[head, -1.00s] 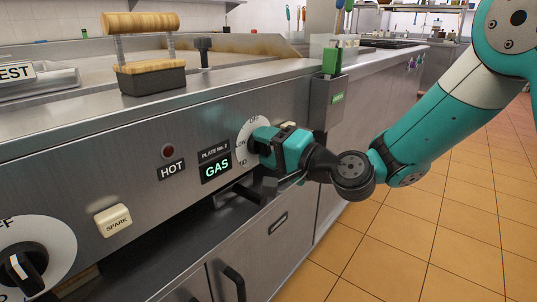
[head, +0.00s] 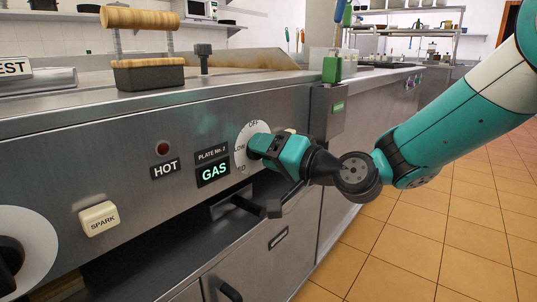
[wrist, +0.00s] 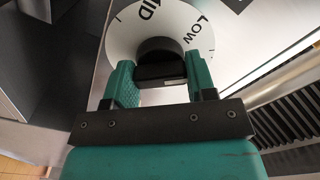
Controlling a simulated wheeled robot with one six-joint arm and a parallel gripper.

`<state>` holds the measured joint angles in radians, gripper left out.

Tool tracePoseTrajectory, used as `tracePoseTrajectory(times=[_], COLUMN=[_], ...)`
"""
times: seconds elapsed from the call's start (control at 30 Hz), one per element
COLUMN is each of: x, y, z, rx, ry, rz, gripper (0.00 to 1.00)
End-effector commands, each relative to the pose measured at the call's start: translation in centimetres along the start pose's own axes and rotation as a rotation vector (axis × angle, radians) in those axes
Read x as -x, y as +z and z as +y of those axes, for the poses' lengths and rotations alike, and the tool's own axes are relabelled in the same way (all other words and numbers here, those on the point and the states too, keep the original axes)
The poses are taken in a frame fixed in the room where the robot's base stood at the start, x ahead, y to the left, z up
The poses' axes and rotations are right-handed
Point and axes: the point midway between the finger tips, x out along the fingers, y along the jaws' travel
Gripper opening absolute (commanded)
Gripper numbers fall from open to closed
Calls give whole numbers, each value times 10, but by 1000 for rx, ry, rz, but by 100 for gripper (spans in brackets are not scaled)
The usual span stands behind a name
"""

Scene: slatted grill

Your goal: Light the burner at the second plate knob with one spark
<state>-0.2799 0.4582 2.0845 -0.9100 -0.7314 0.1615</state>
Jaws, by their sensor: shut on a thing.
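The second plate knob is black on a white dial (head: 243,146) marked OFF, LOW and MID, right of the "PLATE No. 2" label (head: 212,155). My gripper (head: 256,145) is at this dial and hides the knob in the head view. In the wrist view the black knob (wrist: 160,62) sits between the two teal fingers of my gripper (wrist: 160,84), which are shut on it. The lit green GAS sign (head: 213,174) is under the label. A cream SPARK button (head: 99,219) is on the panel further left. The HOT lamp (head: 162,148) is dull red.
Another white dial with a black knob (head: 12,262) is at the lower left edge. A handled block (head: 150,76) stands on the grill top. A metal box with a green-topped item (head: 332,70) hangs right of the panel. The tiled floor at right is open.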

Motion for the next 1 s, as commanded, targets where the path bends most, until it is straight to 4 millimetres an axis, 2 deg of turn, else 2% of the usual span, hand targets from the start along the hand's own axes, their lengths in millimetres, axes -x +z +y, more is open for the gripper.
tracePoseTrajectory(times=[0.23,0.27,0.33,0.37,0.77,0.87,1.0], x=[0,0,0,0,1,9,34], y=[-1,-1,-1,-1,0,0,-1], z=[-2,-2,-2,-1,0,1,1], rx=[1,1,1,0,-1,-1,-3], ry=[-3,-3,-3,-3,0,1,2], rz=[2,1,1,1,1,1,4], gripper=[27,58,74,77,77,77,77])
